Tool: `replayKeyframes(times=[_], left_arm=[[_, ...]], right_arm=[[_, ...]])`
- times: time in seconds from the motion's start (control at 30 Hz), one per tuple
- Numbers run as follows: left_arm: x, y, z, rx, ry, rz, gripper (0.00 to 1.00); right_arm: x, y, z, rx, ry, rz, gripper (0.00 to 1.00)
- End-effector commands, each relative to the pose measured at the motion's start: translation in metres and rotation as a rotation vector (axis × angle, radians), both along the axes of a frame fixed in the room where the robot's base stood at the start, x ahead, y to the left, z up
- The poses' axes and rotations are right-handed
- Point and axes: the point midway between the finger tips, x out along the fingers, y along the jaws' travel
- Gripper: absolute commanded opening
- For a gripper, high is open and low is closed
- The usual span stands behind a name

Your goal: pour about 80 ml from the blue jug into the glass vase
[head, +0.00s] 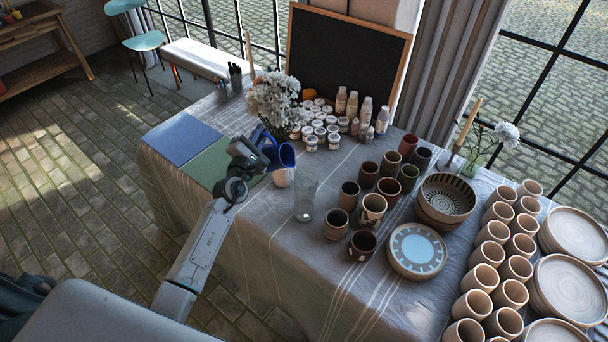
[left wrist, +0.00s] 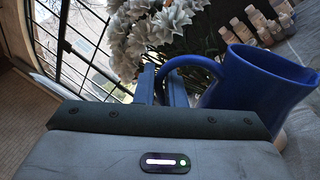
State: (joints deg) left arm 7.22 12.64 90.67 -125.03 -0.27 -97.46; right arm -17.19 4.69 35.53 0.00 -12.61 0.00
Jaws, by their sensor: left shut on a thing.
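The blue jug (head: 286,155) is held by my left gripper (head: 262,148) in the head view, close to the white flowers. In the left wrist view the blue jug (left wrist: 262,82) stands to the right, and the gripper's blue fingers (left wrist: 162,85) are shut on its handle. The jug looks somewhat tilted there; its contents are hidden. The clear glass vase (head: 305,196) stands upright on the table, below and right of the jug in the head view, apart from it. I cannot see any liquid in the vase. My right gripper is not in view.
Blue and green mats (head: 183,138) lie at the left. Bare cloth is in front of the vase.

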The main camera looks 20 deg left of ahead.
Motion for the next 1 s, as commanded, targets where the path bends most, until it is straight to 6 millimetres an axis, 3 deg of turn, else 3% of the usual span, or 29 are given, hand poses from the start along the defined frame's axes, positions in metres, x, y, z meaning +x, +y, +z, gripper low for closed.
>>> replayKeyframes(times=[1.0], left_arm=[[-0.0001,-0.0056,0.0081,0.065,-0.008,0.0,0.0]], right_arm=[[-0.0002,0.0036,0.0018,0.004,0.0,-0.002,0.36]])
